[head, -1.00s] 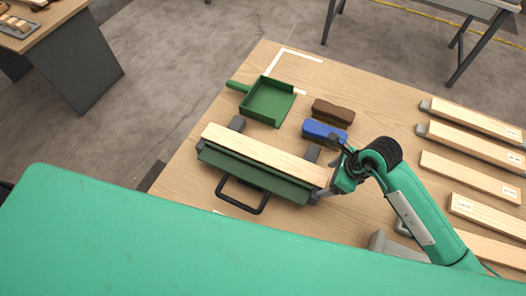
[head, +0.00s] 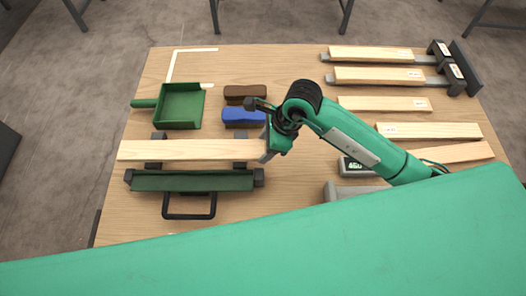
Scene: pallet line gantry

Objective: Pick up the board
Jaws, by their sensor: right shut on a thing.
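A long pale wooden board (head: 188,150) lies level, left to right, over two dark grey blocks of a green fixture (head: 193,181) with a black handle. I cannot tell whether it touches the blocks. My right gripper (head: 267,149) is shut on the board's right end; its fingertips are partly hidden by the wrist. More pale boards are on the right: two in dark clamps at the back (head: 370,53) and (head: 378,75), and several loose ones such as this board (head: 385,104) and this labelled board (head: 430,131). My left gripper is out of view.
A green dustpan (head: 181,106), a brown block (head: 246,93) and a blue block (head: 243,116) lie behind the held board. A device with a display (head: 356,167) stands on the table (head: 290,65) near my right forearm. White corner marks are at the back left.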

